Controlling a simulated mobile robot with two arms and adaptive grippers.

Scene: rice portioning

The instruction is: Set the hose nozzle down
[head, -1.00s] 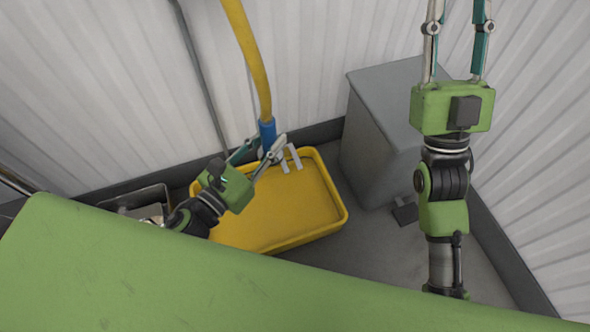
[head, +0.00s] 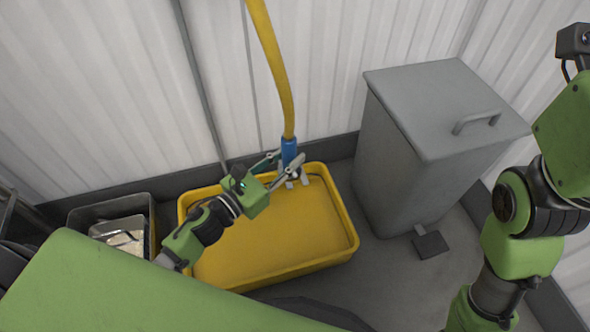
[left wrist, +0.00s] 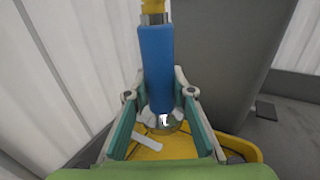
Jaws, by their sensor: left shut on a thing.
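The hose nozzle (head: 289,150) has a blue grip and hangs at the lower end of a yellow hose. My left gripper (head: 288,166) is shut on it, above the far right part of a yellow tray (head: 188,236). In the left wrist view the blue nozzle (left wrist: 156,65) stands upright between the two fingers (left wrist: 160,100), its lower end over the yellow tray (left wrist: 244,147). I cannot tell whether the nozzle touches the tray. The tips of my right gripper are outside the head view; only its arm shows at the right.
A grey pedal bin (head: 400,150) with a lid handle stands right of the tray. A dark metal container (head: 78,215) with metal items stands left of it. The yellow hose (head: 272,55) runs up along the corrugated wall. Grey floor (head: 365,290) is bare in front of the bin.

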